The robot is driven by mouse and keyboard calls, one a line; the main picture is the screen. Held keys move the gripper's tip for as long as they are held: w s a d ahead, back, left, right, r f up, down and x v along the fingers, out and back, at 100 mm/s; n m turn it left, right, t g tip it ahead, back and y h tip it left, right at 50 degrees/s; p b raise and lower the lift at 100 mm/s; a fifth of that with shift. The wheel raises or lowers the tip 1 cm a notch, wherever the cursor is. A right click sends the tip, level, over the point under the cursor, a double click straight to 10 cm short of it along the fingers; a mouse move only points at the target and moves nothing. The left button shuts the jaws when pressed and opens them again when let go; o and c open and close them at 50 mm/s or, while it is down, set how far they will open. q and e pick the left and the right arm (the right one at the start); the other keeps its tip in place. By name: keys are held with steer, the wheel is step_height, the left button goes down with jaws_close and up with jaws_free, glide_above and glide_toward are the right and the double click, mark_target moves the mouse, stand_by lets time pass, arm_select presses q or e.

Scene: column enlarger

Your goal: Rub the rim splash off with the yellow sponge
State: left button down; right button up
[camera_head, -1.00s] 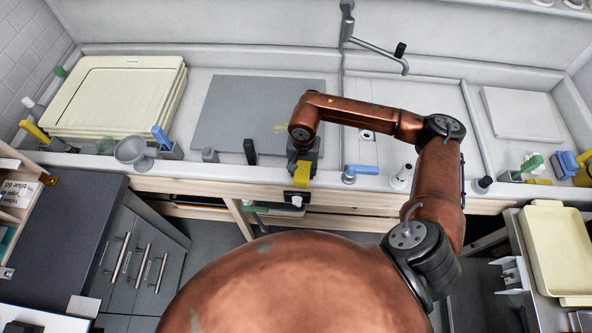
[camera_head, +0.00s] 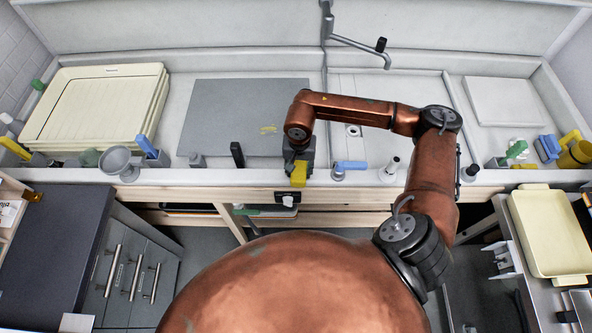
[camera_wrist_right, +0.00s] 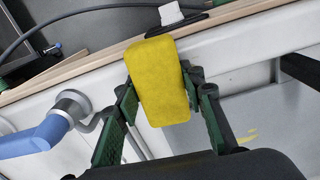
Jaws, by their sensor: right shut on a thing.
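The yellow sponge (camera_head: 299,174) is in my right gripper (camera_head: 298,157), at the front rim (camera_head: 222,176) of the pale sink bench. In the right wrist view the sponge (camera_wrist_right: 160,82) sits between the green-padded fingers of the right gripper (camera_wrist_right: 163,92), which are shut on it. Its far end overlaps the rim, but I cannot tell whether it touches. A thin yellow smear (camera_head: 268,129) lies on the grey board, left of the gripper; it also shows in the right wrist view (camera_wrist_right: 247,137). No splash shows on the rim itself; the sponge may hide it. My left gripper is out of view.
A blue-handled valve (camera_head: 350,165) stands just right of the gripper, and a black upright piece (camera_head: 237,154) to its left. The grey board (camera_head: 215,110) lies behind. Cream trays (camera_head: 60,132) are stacked at left. A grey funnel (camera_head: 118,160) stands near the rim.

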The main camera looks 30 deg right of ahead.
mark_target(283, 175)
steer(key=shift+s+d, duration=0.55)
steer(key=shift+d, duration=0.25)
steer(key=shift+s+d, duration=0.5)
steer(key=shift+d, duration=0.3)
steer(key=shift+w+a+f+b, duration=0.1)
steer(key=shift+w+a+b, duration=0.45)
steer(key=shift+a+b, duration=0.3)
steer(key=shift+w+a+b, duration=0.2)
steer(key=shift+w+a, duration=0.2)
steer(key=shift+a, duration=0.2)
steer(key=shift+w+a+b, duration=0.2)
steer(key=shift+w+a, duration=0.15)
steer(key=shift+a, duration=0.25)
steer(key=shift+w+a+b, duration=0.35)
steer(key=shift+w+a, duration=0.05)
steer(key=shift+a, duration=0.3)
steer(key=shift+w+a+b, duration=0.3)
steer(key=shift+w+a, duration=0.1)
steer(key=shift+a, duration=0.25)
steer(key=shift+w+a+b, duration=0.35)
steer(key=shift+w+a, duration=0.05)
steer(key=shift+a, duration=0.3)
steer(key=shift+d, duration=0.1)
steer(key=shift+s+d, duration=0.65)
steer(key=shift+d, duration=0.35)
steer(key=shift+s+d, duration=0.6)
steer(key=shift+d, duration=0.35)
